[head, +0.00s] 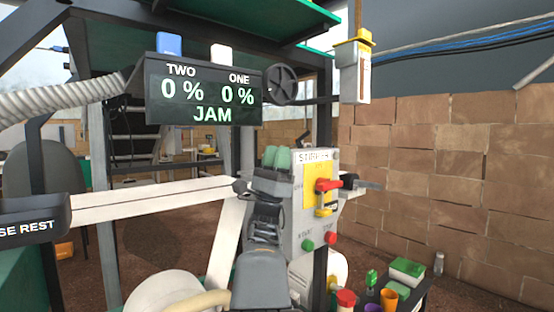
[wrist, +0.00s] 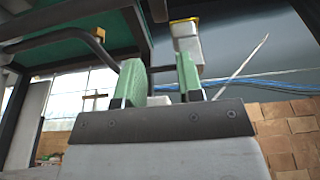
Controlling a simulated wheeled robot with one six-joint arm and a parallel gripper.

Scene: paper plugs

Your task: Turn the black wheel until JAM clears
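The black wheel (head: 282,85) is a spoked handwheel at the right side of the dark display (head: 205,95), in the head view. The display reads TWO 0 %, ONE 0 % and JAM in green. My gripper (head: 276,157) points up below the wheel, its green fingertips apart from it. In the wrist view the two green fingers (wrist: 159,80) stand well apart with nothing held between them. I cannot make out the wheel in the wrist view.
A grey box with a yellow top (head: 354,70) hangs right of the wheel. A white beam (head: 140,203) crosses at left. A brick wall (head: 450,170) is behind at right.

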